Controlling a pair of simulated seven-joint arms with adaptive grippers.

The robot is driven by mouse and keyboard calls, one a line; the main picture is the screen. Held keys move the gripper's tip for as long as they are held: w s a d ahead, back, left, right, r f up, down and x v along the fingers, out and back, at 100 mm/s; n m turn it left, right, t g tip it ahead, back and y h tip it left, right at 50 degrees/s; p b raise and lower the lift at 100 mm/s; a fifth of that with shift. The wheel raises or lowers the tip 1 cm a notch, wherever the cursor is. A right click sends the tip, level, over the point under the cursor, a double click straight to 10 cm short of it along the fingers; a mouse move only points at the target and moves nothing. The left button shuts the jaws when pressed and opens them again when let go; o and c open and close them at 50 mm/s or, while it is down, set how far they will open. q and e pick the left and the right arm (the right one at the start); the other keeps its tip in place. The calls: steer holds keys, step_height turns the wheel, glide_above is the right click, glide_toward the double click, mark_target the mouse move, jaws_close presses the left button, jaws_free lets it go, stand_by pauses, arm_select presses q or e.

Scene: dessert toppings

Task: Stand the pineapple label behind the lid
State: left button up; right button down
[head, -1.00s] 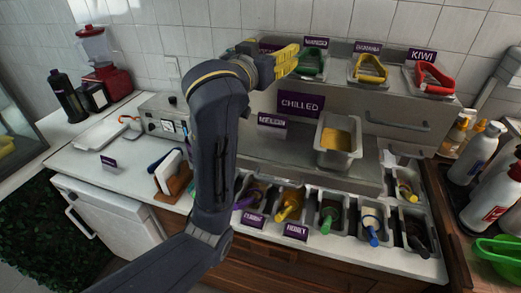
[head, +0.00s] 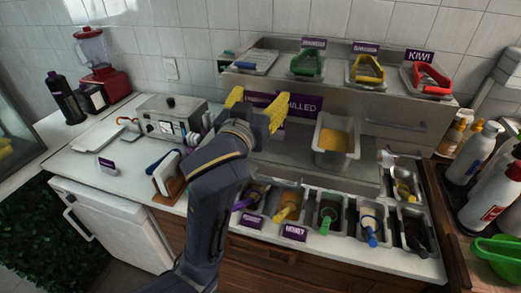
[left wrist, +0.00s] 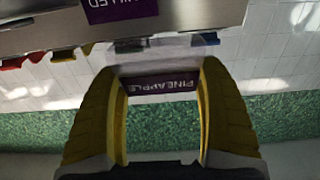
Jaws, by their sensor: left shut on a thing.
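My left gripper (head: 256,100) is in front of the stepped counter unit, left of the CHILLED sign. Its yellow fingers are shut on the purple pineapple label (left wrist: 160,87), which spans between them in the left wrist view. In the head view the label (head: 262,97) shows as a purple strip between the fingers. A flat metal lid (head: 254,61) with a blue handle appears to lie at the left end of the upper shelf, above and behind the gripper. No label shows behind it. My right gripper is not in view.
Labels stand behind the green (head: 306,64), yellow (head: 368,71) and red (head: 430,77) tongs on the upper shelf. The CHILLED sign (head: 305,105) and a metal tub (head: 337,139) are right of the gripper. Topping bins line the front.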

arm_select(q)
steer(key=shift+f, duration=4.85)
steer(key=shift+f, duration=0.1)
steer(key=o, duration=1.2)
steer(key=shift+o, duration=0.2)
